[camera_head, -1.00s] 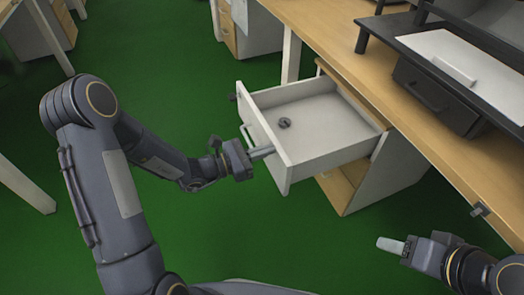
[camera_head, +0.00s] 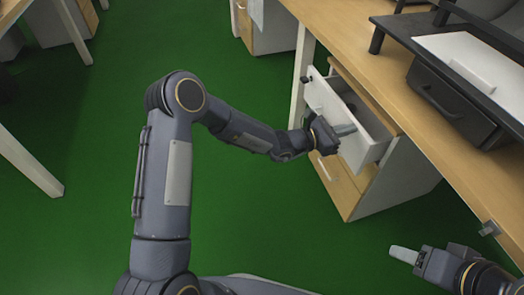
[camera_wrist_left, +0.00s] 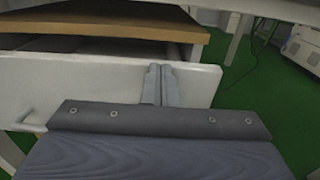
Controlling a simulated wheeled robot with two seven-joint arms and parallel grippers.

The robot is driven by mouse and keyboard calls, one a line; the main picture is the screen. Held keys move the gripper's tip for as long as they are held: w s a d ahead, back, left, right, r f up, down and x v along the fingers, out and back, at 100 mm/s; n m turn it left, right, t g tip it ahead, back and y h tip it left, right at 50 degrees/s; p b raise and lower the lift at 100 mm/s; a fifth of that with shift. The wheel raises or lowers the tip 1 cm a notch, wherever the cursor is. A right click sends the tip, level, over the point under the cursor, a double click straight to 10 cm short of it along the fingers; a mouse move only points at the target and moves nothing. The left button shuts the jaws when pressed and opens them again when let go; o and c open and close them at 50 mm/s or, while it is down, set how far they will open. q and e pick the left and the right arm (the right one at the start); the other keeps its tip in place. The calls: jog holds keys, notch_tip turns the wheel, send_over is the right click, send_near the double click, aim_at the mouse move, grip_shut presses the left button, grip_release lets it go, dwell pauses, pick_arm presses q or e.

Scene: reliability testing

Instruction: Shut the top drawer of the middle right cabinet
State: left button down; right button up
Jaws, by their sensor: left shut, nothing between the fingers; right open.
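The cabinet (camera_head: 395,185) stands under the wooden desk, with a white side and wooden lower drawer fronts. Its white top drawer (camera_head: 358,146) is partly open and sticks out from the cabinet. My left gripper (camera_head: 344,130) is shut and empty, its fingers at the outer face of the drawer front. In the left wrist view the closed fingers (camera_wrist_left: 160,84) lie against or just before the white drawer front (camera_wrist_left: 90,82); whether they touch is unclear. The drawer handle (camera_wrist_left: 28,122) is to their left. My right gripper (camera_head: 404,255) is at the lower right, apart from the cabinet.
The desk top (camera_head: 430,130) overhangs the cabinet and carries a black organiser (camera_head: 450,100). A white desk leg (camera_head: 302,65) stands left of the drawer. Green floor (camera_head: 90,150) is clear on the left.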

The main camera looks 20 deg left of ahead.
pick_arm(q)
jog(key=shift+x, duration=1.85)
jog(key=shift+a, duration=0.15)
